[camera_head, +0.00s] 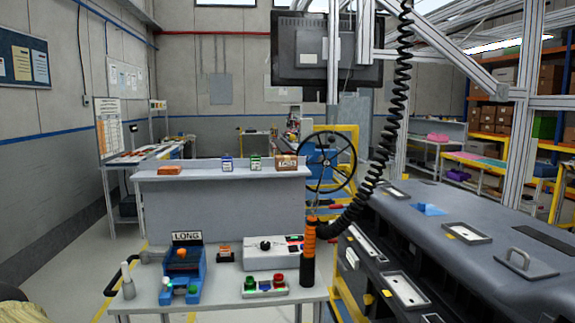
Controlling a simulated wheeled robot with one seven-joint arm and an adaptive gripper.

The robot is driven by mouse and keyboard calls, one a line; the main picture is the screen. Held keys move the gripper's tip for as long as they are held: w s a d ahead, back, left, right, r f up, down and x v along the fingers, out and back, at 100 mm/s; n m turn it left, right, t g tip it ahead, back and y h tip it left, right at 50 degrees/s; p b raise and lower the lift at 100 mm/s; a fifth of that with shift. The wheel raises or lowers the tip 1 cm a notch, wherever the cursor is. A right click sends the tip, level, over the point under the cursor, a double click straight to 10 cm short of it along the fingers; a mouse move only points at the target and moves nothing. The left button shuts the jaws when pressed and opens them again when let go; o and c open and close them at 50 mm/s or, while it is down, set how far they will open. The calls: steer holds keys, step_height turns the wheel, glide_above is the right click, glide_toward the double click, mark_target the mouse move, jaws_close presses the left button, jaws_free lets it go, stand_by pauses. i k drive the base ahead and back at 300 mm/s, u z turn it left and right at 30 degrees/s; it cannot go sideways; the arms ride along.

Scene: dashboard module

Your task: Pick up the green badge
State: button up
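A small green-marked item (255,162) stands on the top ledge of the grey panel behind the work table; it looks like the green badge, but it is too small to read. A blue-purple item (227,163) stands to its left and a brown box (286,163) to its right, each apart from it. My gripper is not seen in this view.
An orange block (170,170) lies on the ledge's left. The table (222,302) below holds a blue device, a control box and a button box. An orange-black tool (308,250) hangs on a coiled cable. A dark dashboard module (465,225) fills the right.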

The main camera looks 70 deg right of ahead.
mark_target(255, 160)
steer(key=z, duration=2.15)
steer(key=i, duration=0.45)
